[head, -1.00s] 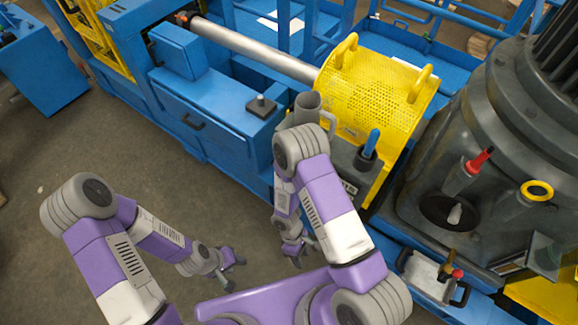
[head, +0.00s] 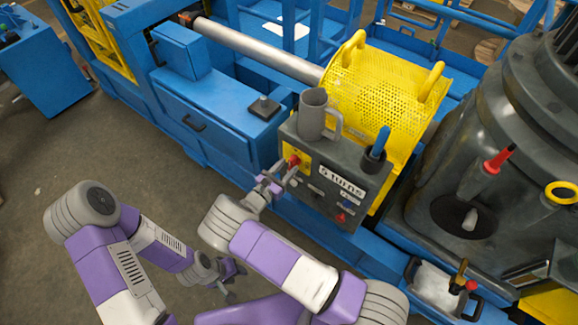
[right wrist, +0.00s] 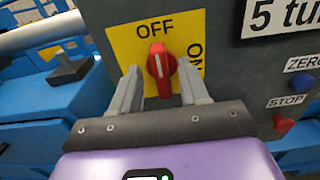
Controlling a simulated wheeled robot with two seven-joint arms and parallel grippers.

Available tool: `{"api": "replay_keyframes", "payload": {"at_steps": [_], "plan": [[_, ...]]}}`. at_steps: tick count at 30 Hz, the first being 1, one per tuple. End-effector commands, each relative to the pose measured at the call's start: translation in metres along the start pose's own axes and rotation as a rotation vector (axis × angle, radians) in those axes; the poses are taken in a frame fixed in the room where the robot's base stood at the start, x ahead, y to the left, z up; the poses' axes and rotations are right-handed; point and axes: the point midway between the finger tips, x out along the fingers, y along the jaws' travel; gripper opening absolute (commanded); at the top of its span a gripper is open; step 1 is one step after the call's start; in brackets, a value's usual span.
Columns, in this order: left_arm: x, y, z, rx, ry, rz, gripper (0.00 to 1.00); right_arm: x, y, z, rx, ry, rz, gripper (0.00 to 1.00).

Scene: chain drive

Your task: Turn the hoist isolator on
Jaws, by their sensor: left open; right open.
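The isolator is a red rotary knob (right wrist: 161,68) on a yellow plate (right wrist: 124,45) marked OFF at the top and ON at the right. Its white mark points up to OFF. In the head view the red knob (head: 294,160) is on the left part of the grey control box (head: 330,208). My right gripper (right wrist: 161,84) is open, with its two fingers on either side of the knob's lower part; I cannot tell whether they touch it. It also shows in the head view (head: 279,172). My left gripper (head: 232,276) is open and empty, low over the floor.
A grey mug (head: 312,115) and a blue-handled tool (head: 380,143) stand on the box top. The box face has a "5 turns" label (head: 342,182), a blue button (right wrist: 302,82) and a red stop button (right wrist: 283,124). A yellow perforated guard (head: 385,90) is behind.

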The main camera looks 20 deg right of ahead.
Motion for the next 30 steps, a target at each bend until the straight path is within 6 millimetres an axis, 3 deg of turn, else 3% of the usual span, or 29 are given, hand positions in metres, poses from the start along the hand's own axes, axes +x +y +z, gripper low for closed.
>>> {"api": "replay_keyframes", "payload": {"at_steps": [5,14,23,30], "plan": [[0.002,-0.001,0.0,0.0,0.0,0.0,0.43,0.016,0.0,-0.001,0.0,0.002,-0.001,0.45],[0.002,-0.001,0.0,0.0,0.0,0.0,0.43,0.018,0.0,0.0,0.0,0.002,0.0,0.45],[0.002,-0.001,0.0,0.0,0.0,0.0,0.43,0.018,0.0,-0.001,0.0,0.002,-0.001,0.0],[0.003,-0.001,0.0,0.0,0.0,0.0,0.43,0.019,-0.001,0.0,0.008,0.002,-0.001,0.0]]}}
